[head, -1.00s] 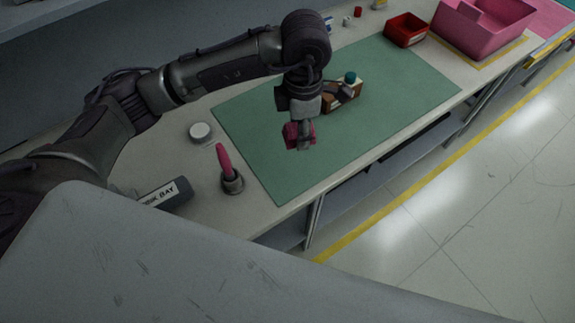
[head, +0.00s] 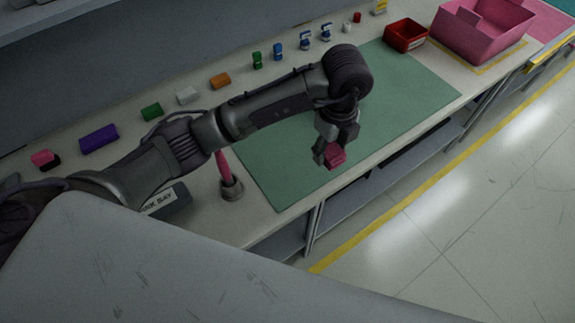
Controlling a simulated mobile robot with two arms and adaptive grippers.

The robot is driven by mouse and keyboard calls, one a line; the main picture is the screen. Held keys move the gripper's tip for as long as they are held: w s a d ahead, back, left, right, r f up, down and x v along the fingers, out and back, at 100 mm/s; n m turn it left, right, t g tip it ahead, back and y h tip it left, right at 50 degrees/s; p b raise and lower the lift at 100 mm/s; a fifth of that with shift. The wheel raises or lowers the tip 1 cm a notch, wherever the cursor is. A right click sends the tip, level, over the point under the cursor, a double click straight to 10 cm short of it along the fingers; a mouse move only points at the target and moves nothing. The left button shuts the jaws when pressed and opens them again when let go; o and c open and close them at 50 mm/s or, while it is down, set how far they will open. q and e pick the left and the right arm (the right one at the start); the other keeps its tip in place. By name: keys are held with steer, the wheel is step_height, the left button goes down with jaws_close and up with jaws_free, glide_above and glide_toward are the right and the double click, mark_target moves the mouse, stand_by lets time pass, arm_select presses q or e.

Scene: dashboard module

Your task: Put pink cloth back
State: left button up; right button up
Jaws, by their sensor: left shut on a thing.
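My left gripper (head: 327,158) is shut on a small folded dark pink thing, which looks like the pink cloth (head: 337,156). It holds the cloth above the front part of the green mat (head: 275,170), near the bench's front edge. The fingertips partly hide the cloth. A pink open bin (head: 470,43) stands at the far right end of the bench, apart from the gripper. My right gripper is not in view.
A pink-handled tool (head: 225,169) stands in a small holder at the mat's left. A red tray (head: 405,37) sits beside the pink bin. Several small coloured blocks, including a purple one (head: 99,139), line the bench's back. The mat's right part is clear.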

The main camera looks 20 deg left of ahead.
arm_select(q)
steer(key=p, duration=0.3)
glide_above(287, 172)
step_height(287, 172, down, 5)
steer(key=shift+f, duration=0.2)
step_height(287, 172, down, 4)
steer(key=shift+r+p, duration=0.1)
steer(key=shift+p, duration=0.35)
steer(key=shift+f, duration=0.2)
steer(key=o, duration=0.7)
steer(key=shift+f, duration=0.15)
steer(key=o, duration=0.4)
